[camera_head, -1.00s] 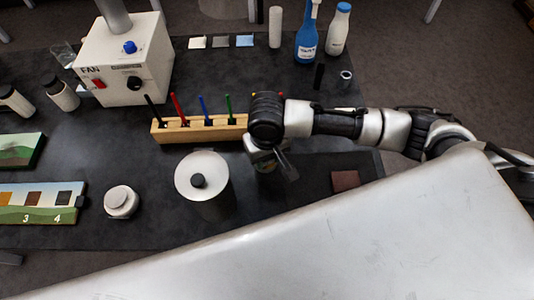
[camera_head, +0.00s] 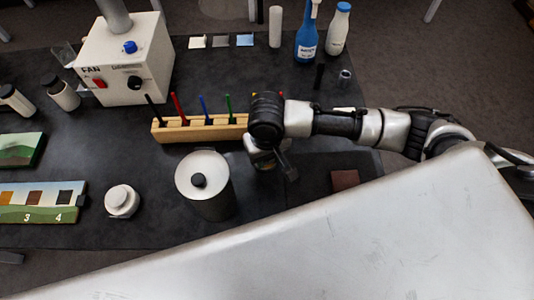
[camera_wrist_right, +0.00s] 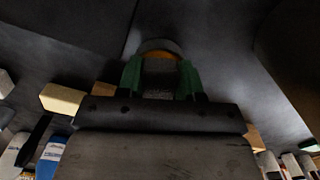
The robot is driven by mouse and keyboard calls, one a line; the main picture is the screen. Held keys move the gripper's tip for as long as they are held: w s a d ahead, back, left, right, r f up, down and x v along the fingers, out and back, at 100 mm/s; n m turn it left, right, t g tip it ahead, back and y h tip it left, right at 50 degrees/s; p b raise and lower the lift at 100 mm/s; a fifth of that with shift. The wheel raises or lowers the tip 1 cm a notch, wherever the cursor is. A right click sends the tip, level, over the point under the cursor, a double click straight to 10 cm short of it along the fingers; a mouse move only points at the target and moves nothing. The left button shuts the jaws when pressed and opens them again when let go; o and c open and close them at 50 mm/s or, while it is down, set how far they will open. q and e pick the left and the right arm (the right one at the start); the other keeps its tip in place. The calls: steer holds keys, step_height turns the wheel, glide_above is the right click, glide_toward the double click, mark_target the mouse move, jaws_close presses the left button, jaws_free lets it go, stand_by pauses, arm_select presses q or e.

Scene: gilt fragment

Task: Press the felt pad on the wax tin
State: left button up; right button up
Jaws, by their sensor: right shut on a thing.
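Just past the fingertips is a round grey rim with an orange arc inside, which looks like the wax tin (camera_wrist_right: 158,46). The pad and fingers cover most of the tin. I cannot tell whether pad and tin touch. My left gripper is not in view.
The metal canister (camera_head: 203,185) stands close left of my gripper. A wooden rack (camera_head: 185,133) with coloured tools is behind it. A white jar (camera_head: 122,201), a fan box (camera_head: 125,62) and bottles (camera_head: 307,40) stand farther off. A brown square (camera_head: 345,179) lies to the right.

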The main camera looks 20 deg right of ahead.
steer(key=shift+s+f+p, duration=0.15)
steer(key=shift+f+p, duration=0.05)
steer(key=shift+p, duration=0.2)
stand_by(1.6)
step_height(320, 180, up, 7)
steer(key=p, duration=0.9)
steer(key=shift+r+p, duration=0.2)
steer(key=shift+p, duration=0.1)
steer(key=shift+f, duration=0.1)
stand_by(0.5)
